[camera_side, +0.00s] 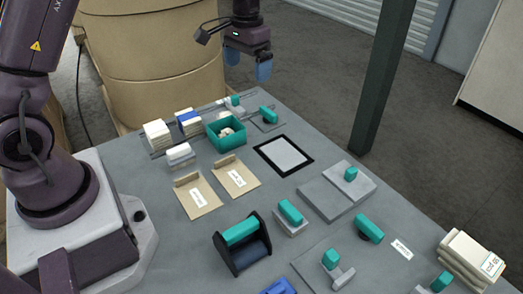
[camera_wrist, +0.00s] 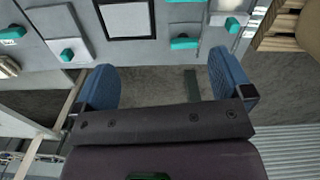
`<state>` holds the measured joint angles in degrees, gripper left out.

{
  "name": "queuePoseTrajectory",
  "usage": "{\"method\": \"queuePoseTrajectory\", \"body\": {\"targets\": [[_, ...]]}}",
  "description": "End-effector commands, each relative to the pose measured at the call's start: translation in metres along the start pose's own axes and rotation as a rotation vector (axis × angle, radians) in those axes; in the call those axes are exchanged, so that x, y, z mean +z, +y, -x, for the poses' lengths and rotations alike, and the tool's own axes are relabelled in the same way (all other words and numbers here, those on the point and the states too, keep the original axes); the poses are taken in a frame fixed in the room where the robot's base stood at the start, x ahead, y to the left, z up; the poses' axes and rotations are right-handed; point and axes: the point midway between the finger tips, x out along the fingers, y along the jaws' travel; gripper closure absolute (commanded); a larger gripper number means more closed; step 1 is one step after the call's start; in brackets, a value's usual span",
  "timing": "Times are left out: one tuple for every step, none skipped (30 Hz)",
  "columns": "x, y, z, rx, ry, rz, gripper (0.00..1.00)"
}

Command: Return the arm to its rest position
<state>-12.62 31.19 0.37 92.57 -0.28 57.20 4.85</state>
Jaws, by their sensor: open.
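My gripper (camera_side: 248,72) hangs at the top of the side view, above and beyond the far edge of the grey table (camera_side: 330,180). Its two blue fingers are apart with nothing between them. In the wrist view my gripper (camera_wrist: 165,85) is also open and empty, with the floor and a dark green strip showing between the fingers. The table edge lies at the top of the wrist view, with the black-framed white panel (camera_wrist: 125,18) on it. No object touches the fingers.
The black-framed panel (camera_side: 284,155), a teal bin (camera_side: 226,132), kraft envelopes (camera_side: 197,196) and several teal-handled pieces cover the table. A dark green post (camera_side: 383,80) stands right of my gripper. Large kraft rolls (camera_side: 155,60) stand at left. Open floor lies behind.

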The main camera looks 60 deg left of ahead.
Motion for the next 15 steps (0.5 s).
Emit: {"method": "queuePoseTrajectory", "body": {"targets": [[0.018, 0.008, 0.019, -0.002, 0.024, -0.005, 0.02], [0.028, 0.012, 0.028, -0.002, 0.036, -0.006, 0.02], [0.042, 0.016, 0.039, -0.003, 0.053, -0.008, 0.02], [0.053, 0.020, 0.047, -0.003, 0.066, -0.010, 0.02], [0.064, 0.024, 0.053, -0.003, 0.079, -0.012, 0.02], [0.078, 0.028, 0.062, -0.003, 0.097, -0.016, 0.02], [0.089, 0.031, 0.068, -0.003, 0.112, -0.019, 0.02], [0.100, 0.034, 0.074, -0.003, 0.127, -0.023, 0.02], [0.115, 0.037, 0.080, -0.002, 0.148, -0.027, 0.02], [0.126, 0.040, 0.084, -0.001, 0.163, -0.030, 0.02], [0.137, 0.042, 0.088, 0.000, 0.179, -0.035, 0.02], [0.151, 0.045, 0.092, 0.001, 0.202, -0.042, 0.02], [0.162, 0.047, 0.095, 0.002, 0.219, -0.047, 0.02], [0.172, 0.049, 0.097, 0.003, 0.237, -0.053, 0.02], [0.185, 0.051, 0.100, 0.005, 0.262, -0.061, 0.02]]}}
